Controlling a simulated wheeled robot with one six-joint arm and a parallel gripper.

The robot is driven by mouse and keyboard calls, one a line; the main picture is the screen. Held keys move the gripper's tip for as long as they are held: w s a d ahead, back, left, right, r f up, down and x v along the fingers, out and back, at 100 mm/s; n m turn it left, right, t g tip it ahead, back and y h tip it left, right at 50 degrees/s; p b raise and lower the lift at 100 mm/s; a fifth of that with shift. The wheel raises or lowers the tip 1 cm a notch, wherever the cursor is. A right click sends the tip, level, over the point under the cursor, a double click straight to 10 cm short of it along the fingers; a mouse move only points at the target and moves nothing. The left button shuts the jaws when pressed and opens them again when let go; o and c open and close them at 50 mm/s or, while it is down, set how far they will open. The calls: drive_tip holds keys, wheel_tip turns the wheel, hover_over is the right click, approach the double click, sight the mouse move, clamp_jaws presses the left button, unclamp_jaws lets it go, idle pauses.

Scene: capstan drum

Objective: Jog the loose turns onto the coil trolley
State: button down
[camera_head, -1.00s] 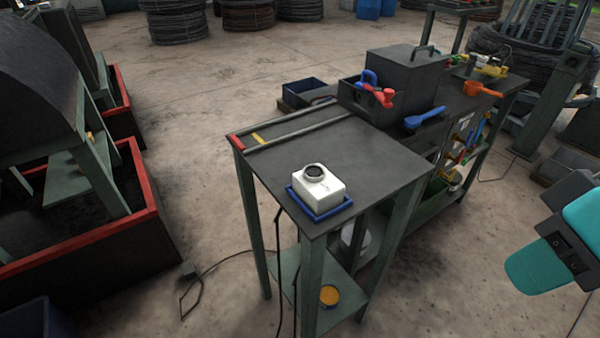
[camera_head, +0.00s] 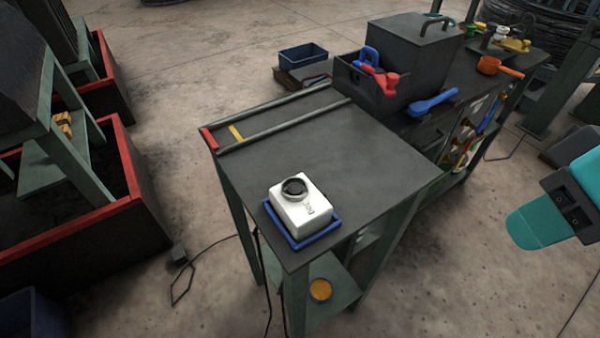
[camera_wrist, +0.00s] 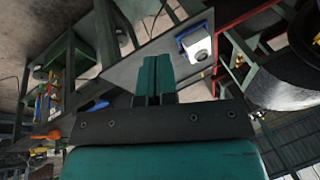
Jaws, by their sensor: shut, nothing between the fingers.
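A white box with a black round top (camera_head: 304,200) sits in a shallow blue tray (camera_head: 320,238) on the near corner of a dark table. It also shows in the wrist view (camera_wrist: 197,45). My gripper (camera_wrist: 154,62) is shut and empty, its two teal fingers together; the box lies beyond and to the right of them in that view. In the head view part of my teal arm shows at the right edge, well apart from the box. A stack of dark coil (camera_head: 525,18) is cut off at the top right. I cannot make out which thing is the coil trolley.
The dark table (camera_head: 350,155) carries two rails with red and yellow marks. Behind it are a grey box (camera_head: 415,55), a blue scoop (camera_head: 432,102) and an orange ladle (camera_head: 498,66). Red-rimmed bins (camera_head: 130,170) stand left. A cable lies on the open concrete floor.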

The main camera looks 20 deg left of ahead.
drive_tip(key=w+a+r+p, duration=0.2)
drive_tip(key=w+a+p, duration=0.1)
drive_tip(key=a, duration=0.1)
drive_tip(key=n+y+p, duration=0.1)
drive_tip(key=y+p, duration=0.4)
drive_tip(key=p, duration=0.3)
hover_over(297, 186)
wheel_tip(297, 186, down, 5)
drive_tip(key=shift+r+t, duration=0.1)
drive_tip(key=shift+t, duration=0.3)
wheel_tip(297, 186, down, 9)
drive_tip(key=b, duration=0.6)
drive_tip(key=shift+r, duration=0.1)
idle(0.3)
drive_tip(key=shift+f+b, duration=0.4)
drive_tip(key=shift+b, duration=0.15)
